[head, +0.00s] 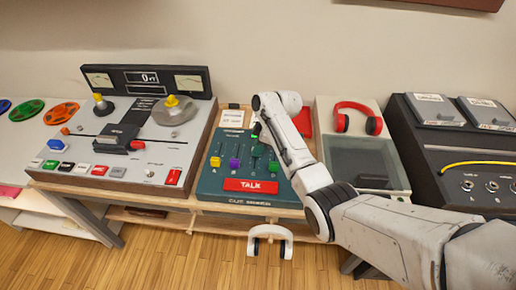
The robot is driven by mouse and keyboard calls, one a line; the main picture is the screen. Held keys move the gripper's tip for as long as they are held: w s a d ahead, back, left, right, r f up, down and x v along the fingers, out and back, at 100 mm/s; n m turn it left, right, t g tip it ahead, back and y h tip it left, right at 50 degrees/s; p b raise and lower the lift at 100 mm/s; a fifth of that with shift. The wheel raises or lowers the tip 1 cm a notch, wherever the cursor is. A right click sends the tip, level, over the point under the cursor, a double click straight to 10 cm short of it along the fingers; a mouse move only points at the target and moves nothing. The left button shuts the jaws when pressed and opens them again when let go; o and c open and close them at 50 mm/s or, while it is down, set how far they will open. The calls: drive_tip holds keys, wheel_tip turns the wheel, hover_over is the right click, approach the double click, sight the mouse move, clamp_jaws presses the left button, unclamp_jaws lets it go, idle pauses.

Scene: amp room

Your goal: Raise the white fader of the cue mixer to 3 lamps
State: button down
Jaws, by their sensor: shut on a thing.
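The cue mixer (210,184) is a teal sloped panel in the middle of the bench, with a red TALK bar (251,186) along its front. A yellow fader knob (216,161), a purple one (235,163) and a green one (273,167) stand low in their slots. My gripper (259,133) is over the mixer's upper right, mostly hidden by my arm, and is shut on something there. The white fader is hidden behind the gripper and arm. A green lit spot shows beside the gripper; I cannot tell how many lamps are lit.
A tape machine (185,155) with knobs and meters stands close on the left. Red headphones (358,118) lie on a pale-topped case to the right. A black patch box (425,165) with a yellow cable is farther right. My arm reaches in from the lower right.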

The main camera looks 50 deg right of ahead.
drive_tip(key=c, duration=1)
unclamp_jaws()
drive_tip(key=shift+a+f, duration=0.15)
drive_tip(key=shift+f, duration=0.05)
drive_tip(key=shift+c, duration=0.2)
drive_tip(key=v, duration=1.1)
drive_tip(key=shift+w+r, duration=0.1)
